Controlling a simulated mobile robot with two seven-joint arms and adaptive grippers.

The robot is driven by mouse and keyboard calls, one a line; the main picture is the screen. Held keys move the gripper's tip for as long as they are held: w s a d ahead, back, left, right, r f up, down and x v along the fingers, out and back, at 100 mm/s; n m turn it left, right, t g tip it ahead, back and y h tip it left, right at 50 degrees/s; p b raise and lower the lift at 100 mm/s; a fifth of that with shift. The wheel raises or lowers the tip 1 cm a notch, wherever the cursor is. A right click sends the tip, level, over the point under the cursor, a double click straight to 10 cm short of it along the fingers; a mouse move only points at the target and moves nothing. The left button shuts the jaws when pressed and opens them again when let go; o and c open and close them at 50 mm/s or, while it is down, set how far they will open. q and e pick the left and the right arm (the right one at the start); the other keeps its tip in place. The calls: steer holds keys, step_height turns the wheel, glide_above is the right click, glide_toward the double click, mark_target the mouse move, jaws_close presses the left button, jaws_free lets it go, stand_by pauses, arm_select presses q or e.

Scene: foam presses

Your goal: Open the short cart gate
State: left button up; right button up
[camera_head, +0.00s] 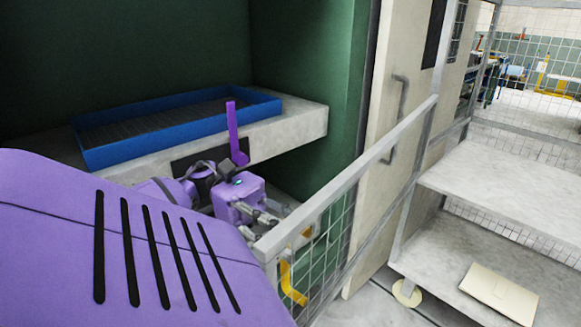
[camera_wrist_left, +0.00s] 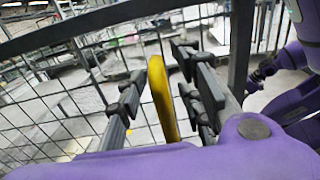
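The cart gate, a grey frame with wire mesh (camera_head: 345,182), runs diagonally across the head view and appears closed, though its latch is hidden. A bent yellow handle (camera_head: 290,283) shows low behind its near end. My left gripper (camera_head: 268,215) is beside the near end of the rail. In the left wrist view, its dark fingers (camera_wrist_left: 158,68) are spread, with a yellow bar (camera_wrist_left: 160,100) between them and gaps on both sides. Mesh lies just beyond. My right gripper is not in the head view; a purple arm with a dark end shows at the wrist view's right edge, too small to read.
A blue tray (camera_head: 108,153) rests on a grey ledge (camera_head: 308,118) against green walls. A pale door with a grey handle (camera_head: 402,90) stands behind the gate. Grey shelves (camera_head: 480,190) stand at the right, with a flat beige item (camera_head: 498,293) on the lower one.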

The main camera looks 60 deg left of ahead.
arm_select(q)
step_height(320, 180, up, 7)
steer(key=shift+f, duration=0.1)
stand_by(0.7)
